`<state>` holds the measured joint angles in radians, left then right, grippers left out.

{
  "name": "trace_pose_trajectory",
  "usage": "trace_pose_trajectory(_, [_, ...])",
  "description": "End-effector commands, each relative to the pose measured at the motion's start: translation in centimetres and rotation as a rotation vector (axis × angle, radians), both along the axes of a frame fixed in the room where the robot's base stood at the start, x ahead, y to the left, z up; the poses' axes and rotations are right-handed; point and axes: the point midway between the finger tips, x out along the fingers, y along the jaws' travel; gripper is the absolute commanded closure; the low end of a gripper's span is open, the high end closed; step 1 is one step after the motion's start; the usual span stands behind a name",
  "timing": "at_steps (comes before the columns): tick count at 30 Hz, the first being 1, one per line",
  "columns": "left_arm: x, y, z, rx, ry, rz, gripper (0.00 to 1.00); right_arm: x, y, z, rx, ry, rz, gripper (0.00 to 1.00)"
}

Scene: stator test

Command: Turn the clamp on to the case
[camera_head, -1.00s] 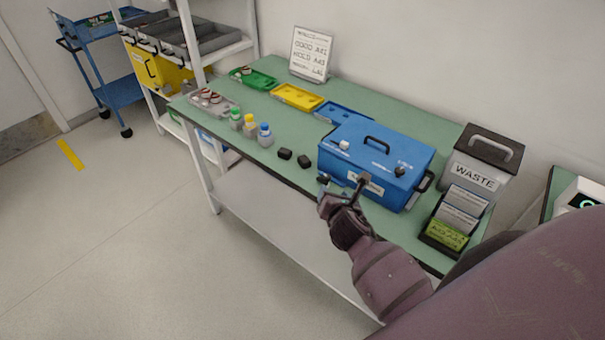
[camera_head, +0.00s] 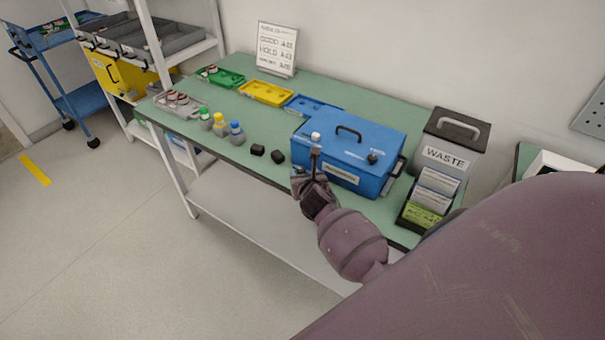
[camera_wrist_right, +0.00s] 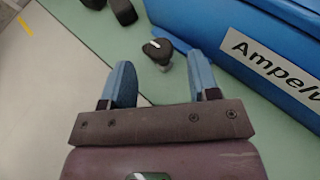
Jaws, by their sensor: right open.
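The blue case (camera_head: 345,150) stands on the green table, with a black handle, a white knob and a black knob on its lid. Its labelled front also shows in the right wrist view (camera_wrist_right: 270,60). There, a black knob (camera_wrist_right: 158,50) with a white mark and silver stem appears in front of the case, beyond and between my fingertips. I cannot tell whether it is the clamp or attached to the case. My right gripper (camera_head: 306,168) is open and empty at the case's front left; its fingers also show in the wrist view (camera_wrist_right: 162,80). My left gripper is out of view.
Two black blocks (camera_head: 278,157) and several capped bottles (camera_head: 220,127) stand left of the case. Blue, yellow and green trays lie behind. The waste bin (camera_head: 452,150) and a card holder (camera_head: 430,200) stand close on the right. Some table at front left is bare.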

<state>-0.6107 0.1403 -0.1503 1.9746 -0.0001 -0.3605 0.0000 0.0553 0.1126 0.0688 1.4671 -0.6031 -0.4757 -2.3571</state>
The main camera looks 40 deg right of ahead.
Motion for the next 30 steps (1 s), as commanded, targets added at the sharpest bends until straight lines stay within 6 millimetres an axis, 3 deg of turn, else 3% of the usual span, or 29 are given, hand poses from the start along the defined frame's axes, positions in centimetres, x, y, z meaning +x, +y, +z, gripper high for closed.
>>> trace_pose_trajectory(6, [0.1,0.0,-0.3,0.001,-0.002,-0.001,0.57,1.8,-0.7,-0.8,0.0,0.0,0.0,0.45])
trace_pose_trajectory(18, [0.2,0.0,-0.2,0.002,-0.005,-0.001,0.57,2.2,-0.9,-1.0,0.0,0.0,0.001,0.45])
trace_pose_trajectory(27, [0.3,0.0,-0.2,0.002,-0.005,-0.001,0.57,2.2,-0.9,-1.0,0.0,0.0,0.0,0.89])
trace_pose_trajectory(30, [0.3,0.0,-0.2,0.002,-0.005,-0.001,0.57,2.2,-0.9,-1.0,0.001,0.0,0.0,0.92])
